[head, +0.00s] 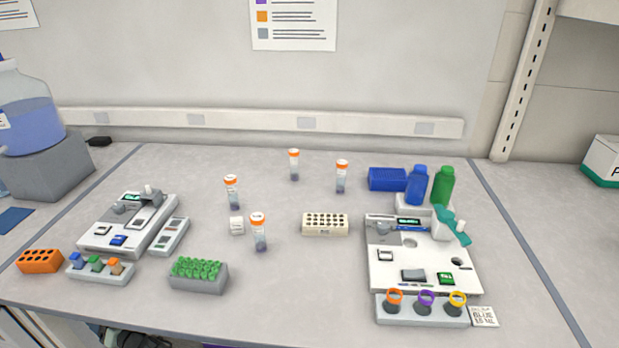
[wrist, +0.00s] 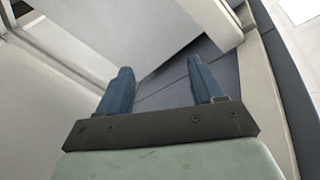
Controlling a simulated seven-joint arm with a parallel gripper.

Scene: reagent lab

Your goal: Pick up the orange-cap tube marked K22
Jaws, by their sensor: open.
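Several orange-cap tubes stand upright on the bench in the head view. One is at the middle front (head: 260,234), one at the left (head: 232,192), one at the back (head: 294,166) and one at the right (head: 341,177). Their labels are too small to read, so I cannot tell which is K22. My gripper (wrist: 162,88) shows only in the wrist view, with its two blue fingers apart and nothing between them. It faces pale panels and a dark grey surface, with no tube in that view.
A cream rack with holes (head: 325,225) and a green-topped rack (head: 198,276) are nearby. White devices stand left (head: 100,238) and right (head: 380,265). Blue (head: 417,185) and green (head: 443,186) bottles stand back right.

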